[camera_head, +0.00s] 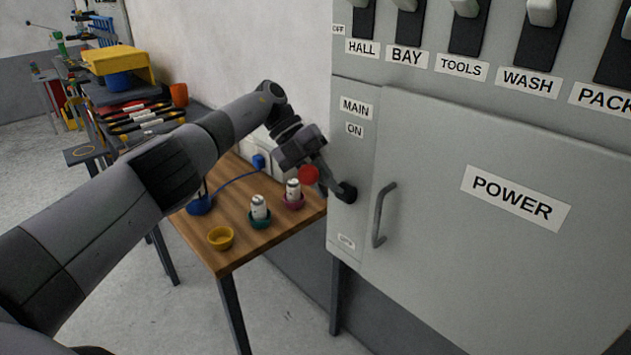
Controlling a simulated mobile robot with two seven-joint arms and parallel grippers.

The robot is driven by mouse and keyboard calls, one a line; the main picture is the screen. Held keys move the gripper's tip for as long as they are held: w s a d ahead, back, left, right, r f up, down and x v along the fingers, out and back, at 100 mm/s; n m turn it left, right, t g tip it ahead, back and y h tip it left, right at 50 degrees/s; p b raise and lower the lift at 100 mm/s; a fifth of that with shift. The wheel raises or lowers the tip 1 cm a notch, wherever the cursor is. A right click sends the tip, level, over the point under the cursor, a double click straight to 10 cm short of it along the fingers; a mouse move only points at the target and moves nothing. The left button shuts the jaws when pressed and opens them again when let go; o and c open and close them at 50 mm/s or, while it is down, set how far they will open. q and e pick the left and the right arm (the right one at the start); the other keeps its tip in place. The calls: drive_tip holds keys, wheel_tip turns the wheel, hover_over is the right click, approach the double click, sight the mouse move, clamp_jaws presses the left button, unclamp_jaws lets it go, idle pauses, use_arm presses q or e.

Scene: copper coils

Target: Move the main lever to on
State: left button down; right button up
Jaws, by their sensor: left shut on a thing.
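The main lever (309,175) has a red knob and a black pivot low on the narrow left strip of the grey power cabinet (440,240). A MAIN label (357,108) and an ON label (355,130) are above the pivot. A small label (346,241) below it is too faint to read. My left gripper (317,172) is shut on the lever near the red knob. The lever sticks out from the pivot up and to the left in the picture; the gripper partly hides its shaft. My right gripper is out of view.
The cabinet door has a vertical handle (382,214) just right of the lever. Several black switches line the cabinet top. A wooden table (250,240) with small cups, white items and a blue cable stands left. A cluttered rack (115,95) is behind.

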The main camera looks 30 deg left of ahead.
use_arm(q)
drive_tip(key=shift+r, duration=0.1)
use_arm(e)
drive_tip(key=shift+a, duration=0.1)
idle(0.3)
use_arm(q)
drive_tip(key=c, duration=1.2)
unclamp_jaws()
drive_tip(key=shift+r, duration=0.1)
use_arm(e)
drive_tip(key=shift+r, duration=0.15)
